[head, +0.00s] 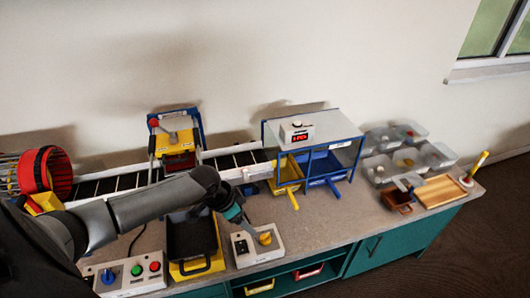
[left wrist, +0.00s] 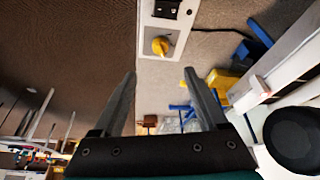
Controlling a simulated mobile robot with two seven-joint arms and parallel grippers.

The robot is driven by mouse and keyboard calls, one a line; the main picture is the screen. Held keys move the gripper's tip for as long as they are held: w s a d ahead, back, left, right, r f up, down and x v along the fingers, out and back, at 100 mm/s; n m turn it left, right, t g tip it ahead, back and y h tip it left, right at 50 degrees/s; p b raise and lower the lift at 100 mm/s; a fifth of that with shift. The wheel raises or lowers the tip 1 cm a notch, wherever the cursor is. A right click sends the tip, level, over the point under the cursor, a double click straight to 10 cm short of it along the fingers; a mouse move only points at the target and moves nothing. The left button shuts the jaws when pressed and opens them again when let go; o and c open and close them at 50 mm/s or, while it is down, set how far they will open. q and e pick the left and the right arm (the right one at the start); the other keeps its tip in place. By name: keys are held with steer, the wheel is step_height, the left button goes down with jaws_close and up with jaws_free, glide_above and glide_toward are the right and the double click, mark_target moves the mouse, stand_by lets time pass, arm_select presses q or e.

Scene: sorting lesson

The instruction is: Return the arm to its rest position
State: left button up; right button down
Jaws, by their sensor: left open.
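My left arm comes in from the left in the head view and reaches over the counter. Its gripper (head: 246,226) hangs beside a white control box (head: 244,251) with a yellow knob (head: 265,238). In the left wrist view my left gripper (left wrist: 158,73) has its two fingers spread with nothing between them. The yellow knob (left wrist: 161,45) shows beyond the fingertips, apart from them. My right gripper is not in view.
Behind the arm is a conveyor (head: 235,160) with a yellow-and-blue station (head: 176,137). A black tray (head: 193,240) sits left of the gripper. A blue-framed cabinet (head: 318,145) and clear bins (head: 435,155) stand to the right.

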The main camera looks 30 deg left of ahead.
arm_select(q)
steer(key=s+d+m, duration=0.1)
steer(key=s+d, duration=0.8)
steer(key=d, duration=0.5)
steer(key=s+r+n+y, duration=0.2)
steer(key=s+r+n, duration=0.3)
steer(key=s, duration=0.4)
step_height(320, 180, down, 27)
steer(key=s+m+g+b, duration=0.1)
steer(key=s+g+b, duration=0.1)
steer(key=b, duration=0.4)
steer(key=s+a+f+g+b, duration=0.1)
steer(key=s+f+b, duration=0.3)
steer(key=s+f, duration=1)
step_height(320, 180, down, 4)
steer(key=shift+s+a+f, duration=0.1)
steer(key=shift+s+a, duration=0.3)
steer(key=shift+a, duration=0.05)
